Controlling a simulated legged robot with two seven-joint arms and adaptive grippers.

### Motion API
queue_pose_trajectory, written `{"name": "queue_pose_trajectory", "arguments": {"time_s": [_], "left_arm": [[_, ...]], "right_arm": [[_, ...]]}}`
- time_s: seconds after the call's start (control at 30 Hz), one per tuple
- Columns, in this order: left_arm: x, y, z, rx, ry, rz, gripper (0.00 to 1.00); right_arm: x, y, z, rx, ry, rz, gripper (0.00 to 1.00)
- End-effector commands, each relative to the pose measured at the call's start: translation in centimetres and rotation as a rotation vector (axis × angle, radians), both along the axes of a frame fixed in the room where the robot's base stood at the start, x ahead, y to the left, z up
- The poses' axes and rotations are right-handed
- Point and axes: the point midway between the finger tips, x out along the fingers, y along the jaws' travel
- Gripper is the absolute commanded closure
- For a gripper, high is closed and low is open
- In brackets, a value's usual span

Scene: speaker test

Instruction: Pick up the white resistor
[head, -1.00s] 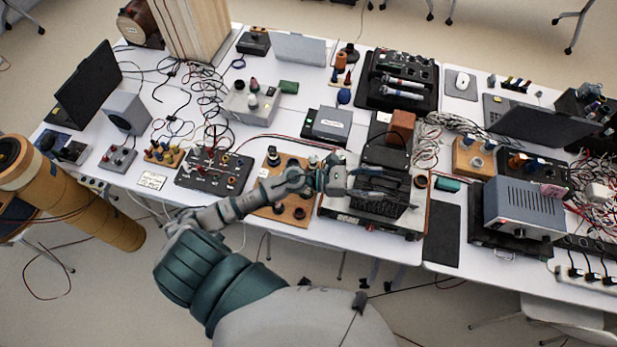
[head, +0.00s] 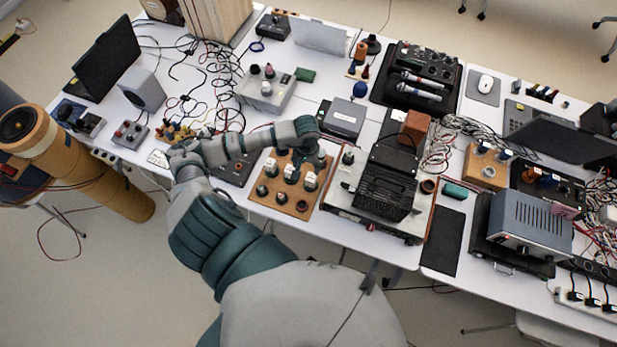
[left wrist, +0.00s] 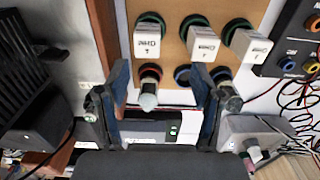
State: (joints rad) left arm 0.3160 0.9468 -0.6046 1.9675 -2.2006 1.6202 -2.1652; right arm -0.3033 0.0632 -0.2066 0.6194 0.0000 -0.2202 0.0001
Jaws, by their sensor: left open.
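Several white blocks with dark print, one of which may be the white resistor (left wrist: 201,42), stand on green-ringed round bases on a wooden board (left wrist: 175,18). Another white block (left wrist: 147,40) is to its left in the left wrist view and a third (left wrist: 250,47) to its right. In the head view white blocks (head: 291,168) also show on the board. I cannot tell which one the task means. My left gripper (left wrist: 162,72) is open over the board's edge, with a grey post (left wrist: 148,90) showing between its fingers. In the head view the left gripper (head: 316,157) is partly hidden by its wrist.
A device with a black ribbed top (head: 384,193) stands right of the board. A grey box (head: 341,118) is behind it. A black panel with cables (left wrist: 297,45) borders the board in the left wrist view. A dark flat mat (head: 442,240) has clear room on it.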

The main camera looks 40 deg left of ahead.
Motion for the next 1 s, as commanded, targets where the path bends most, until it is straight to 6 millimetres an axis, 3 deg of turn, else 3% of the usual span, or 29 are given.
{"name": "queue_pose_trajectory", "arguments": {"time_s": [0.13,0.4,0.63,0.93,1.0], "left_arm": [[0.0,-0.4,-2.5,-0.002,0.002,0.001,0.33],[0.1,-0.1,-5.1,-0.01,0.002,0.002,0.33],[0.6,-0.3,-8.6,-0.011,0.002,0.003,0.33],[0.6,-0.6,-9.2,-0.005,-0.002,0.0,0.33],[0.6,-0.8,-9.1,-0.004,-0.002,0.0,0.48]], "right_arm": [[0.1,-0.7,0.6,-0.009,-0.001,0.002,0.6],[0.4,-2.7,1.2,-0.032,-0.004,-0.002,0.6],[0.4,-2.5,2.1,-0.03,-0.004,-0.002,0.6],[0.4,-0.2,2.0,-0.003,-0.006,-0.001,0.6],[0.4,-0.3,2.0,-0.004,-0.006,0.0,0.6]]}}
